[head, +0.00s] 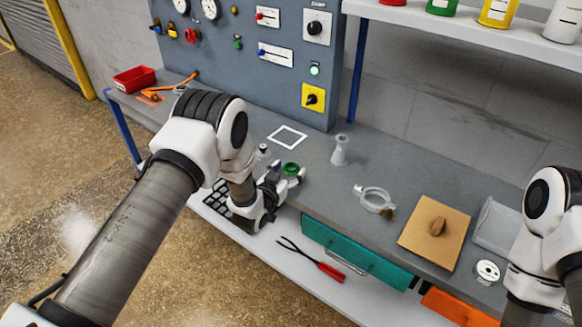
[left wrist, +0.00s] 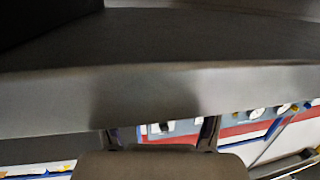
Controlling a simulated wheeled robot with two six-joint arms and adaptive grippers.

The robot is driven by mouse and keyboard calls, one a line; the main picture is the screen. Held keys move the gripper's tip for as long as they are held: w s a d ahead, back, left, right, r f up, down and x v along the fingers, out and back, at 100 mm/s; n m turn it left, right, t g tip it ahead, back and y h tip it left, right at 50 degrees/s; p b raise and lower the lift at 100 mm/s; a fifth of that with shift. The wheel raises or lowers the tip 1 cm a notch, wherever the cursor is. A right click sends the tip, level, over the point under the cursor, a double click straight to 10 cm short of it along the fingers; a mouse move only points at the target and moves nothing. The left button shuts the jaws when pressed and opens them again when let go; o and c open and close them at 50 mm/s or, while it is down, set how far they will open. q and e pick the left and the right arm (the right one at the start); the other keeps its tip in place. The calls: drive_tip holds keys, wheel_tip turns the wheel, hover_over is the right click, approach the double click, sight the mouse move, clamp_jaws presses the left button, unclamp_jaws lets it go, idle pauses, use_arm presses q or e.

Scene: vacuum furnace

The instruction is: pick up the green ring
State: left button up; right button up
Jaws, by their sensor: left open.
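The green ring (head: 291,168) is small and sits near the front edge of the grey workbench (head: 330,190) in the head view. My left gripper (head: 285,178) is open, right by the ring at the bench's front edge. Its fingers partly overlap the ring in the picture, and I cannot tell whether they touch it. In the left wrist view, the two fingertips (left wrist: 160,134) are apart with nothing visible between them, and the ring does not show. Part of my right arm shows at the right, but its gripper is out of frame.
A pale flask-shaped piece (head: 340,151), a clear ring-shaped clamp (head: 375,199) and a brown board (head: 435,231) stand to the right. A white square outline (head: 287,136) lies behind the ring. Red-handled pliers (head: 312,262) lie on the lower shelf. A control panel (head: 262,70) rises behind.

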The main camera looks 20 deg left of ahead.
use_arm(q)
drive_tip(key=c, duration=0.6)
